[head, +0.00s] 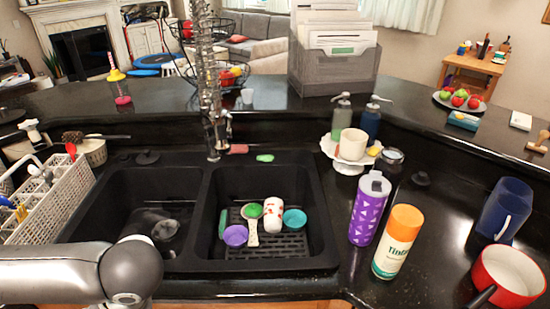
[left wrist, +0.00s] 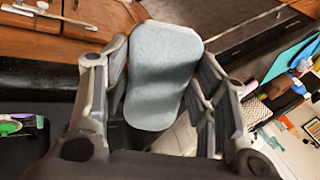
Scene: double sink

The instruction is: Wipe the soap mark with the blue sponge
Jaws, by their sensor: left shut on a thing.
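My left gripper (left wrist: 160,95) is shut on a pale blue-grey sponge (left wrist: 162,70), which sits between its two fingers in the left wrist view. In the head view my left arm comes in at the lower left, in front of the left basin; the sponge does not show there. A dull grey patch or object (head: 155,222) is in the left basin; I cannot tell whether it is the soap mark. No other mark can be made out surely as soap. My right gripper is not in view.
The right basin (head: 320,230) holds several small cups and utensils. A utensil rack (head: 55,195) stands left of the sink. A tall faucet (head: 208,80) rises behind it. A purple tumbler (head: 369,208), an orange-capped can (head: 398,242) and a red pot (head: 508,277) stand at right.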

